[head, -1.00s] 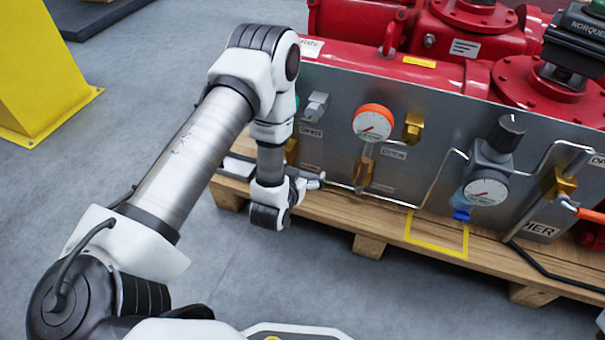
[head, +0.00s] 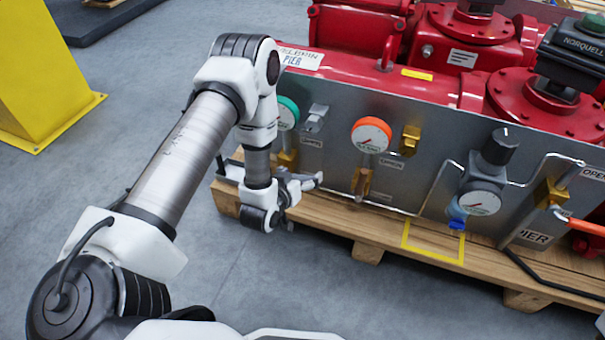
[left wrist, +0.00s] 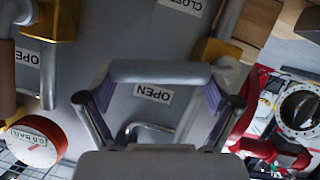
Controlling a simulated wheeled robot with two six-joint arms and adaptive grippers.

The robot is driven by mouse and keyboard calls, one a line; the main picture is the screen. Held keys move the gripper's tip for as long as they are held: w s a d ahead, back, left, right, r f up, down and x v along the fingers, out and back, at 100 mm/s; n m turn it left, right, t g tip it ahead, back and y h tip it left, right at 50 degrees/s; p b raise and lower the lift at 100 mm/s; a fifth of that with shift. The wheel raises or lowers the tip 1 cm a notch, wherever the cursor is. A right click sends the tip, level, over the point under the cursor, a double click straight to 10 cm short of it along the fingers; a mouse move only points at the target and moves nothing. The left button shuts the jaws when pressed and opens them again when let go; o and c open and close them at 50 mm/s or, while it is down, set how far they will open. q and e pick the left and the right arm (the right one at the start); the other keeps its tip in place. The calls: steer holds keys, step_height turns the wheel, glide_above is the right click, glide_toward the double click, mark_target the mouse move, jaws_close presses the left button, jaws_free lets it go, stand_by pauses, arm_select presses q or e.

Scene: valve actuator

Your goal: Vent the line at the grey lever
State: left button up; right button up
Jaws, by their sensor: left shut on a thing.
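The grey lever (left wrist: 160,72) shows in the left wrist view as a grey bar lying across between my fingers, in front of the grey panel. My left gripper (left wrist: 158,95) is shut on it, with a purple pad at each end of the bar. In the head view my left gripper (head: 306,182) is low at the left part of the panel, below the green-rimmed gauge (head: 288,112). The lever is hard to make out there, mostly hidden by the gripper and wrist. Labels reading OPEN (left wrist: 154,93) and CLOSED (left wrist: 182,4) are on the panel. My right gripper is out of view.
The grey panel (head: 335,150) stands on a wooden pallet (head: 330,220) before red actuators (head: 470,25). It carries an orange-rimmed gauge (head: 371,135), a regulator gauge (head: 479,203), brass fittings, thin pipes and an orange lever (head: 578,223). Floor at the front is free.

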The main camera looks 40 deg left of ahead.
arm_select(q)
steer(key=shift+s+a+r+n+t+h+p, duration=0.15)
steer(key=shift+a+r+n+h+p, duration=0.15)
steer(key=shift+r+n+p, duration=0.2)
steer(key=shift+w+a+r+n+t+h+p, duration=0.1)
steer(key=shift+a+r+n+t+h+p, duration=0.15)
steer(key=shift+r+n+p, duration=0.25)
steer(key=shift+s+a+r+n+h, duration=0.15)
steer(key=shift+a+r+n+h, duration=0.2)
steer(key=shift+n, duration=0.35)
steer(key=shift+s+a+r+n+t+h+p, duration=0.1)
steer(key=shift+a+r+n+t+h+p, duration=0.25)
steer(key=shift+n, duration=0.25)
steer(key=shift+s+a+r+n+t+h, duration=0.1)
steer(key=shift+a+n+t+h, duration=0.2)
steer(key=shift+a+n, duration=0.35)
steer(key=shift+s+a+r+n+t+h+b, duration=0.15)
steer(key=shift+a+n+t+b, duration=0.3)
steer(key=shift+n, duration=0.45)
steer(key=shift+s+a+r+n+t+h+b, duration=0.15)
steer(key=shift+a+n+t+h+b, duration=0.15)
steer(key=shift+a+n+b, duration=0.4)
steer(key=shift+s+a+r+n+t+h+b, duration=0.15)
steer(key=shift+a+n+t+b, duration=0.35)
steer(key=shift+n, duration=0.55)
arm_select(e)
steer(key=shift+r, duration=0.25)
arm_select(q)
steer(key=shift+a, duration=0.1)
